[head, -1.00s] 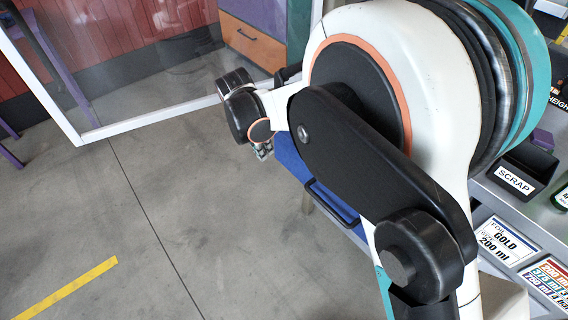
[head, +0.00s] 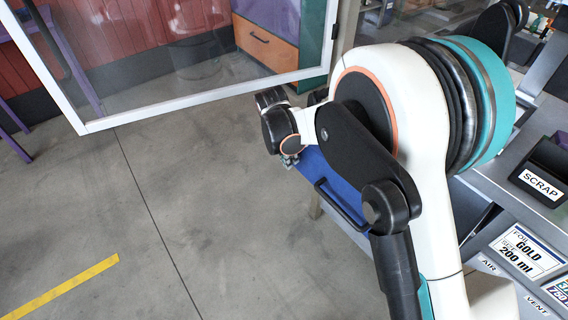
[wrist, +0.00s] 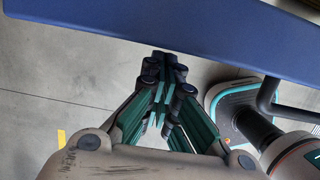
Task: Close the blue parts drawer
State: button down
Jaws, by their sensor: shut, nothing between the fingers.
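The blue parts drawer (head: 345,190) stands out from the bench in the head view, with a dark bar handle (head: 340,206) on its front. My arm covers part of it. In the wrist view its blue edge (wrist: 190,25) runs across the top, and a dark bent bar, likely the handle, (wrist: 266,95) shows at the right. My gripper (head: 290,160) is at the drawer's far left corner in the head view. In the wrist view the fingertips (wrist: 164,62) are together and empty, close to the blue edge. I cannot tell whether they touch it.
A white-framed clear panel (head: 200,103) stands behind my gripper. The grey floor (head: 200,220) left of the drawer is clear. An orange-fronted cabinet (head: 265,42) is behind the panel.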

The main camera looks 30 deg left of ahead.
jog(key=shift+w+d, duration=0.1)
jog(key=shift+w, duration=0.05)
jog(key=w+d, duration=0.3)
jog(key=w, duration=0.5)
jog(key=w+d+p, duration=0.1)
jog(key=w+d, duration=0.2)
jog(key=w, duration=0.5)
jog(key=w+d+p, duration=0.1)
jog(key=w+d, duration=0.3)
jog(key=w, duration=0.4)
jog(key=shift+w+r, duration=0.1)
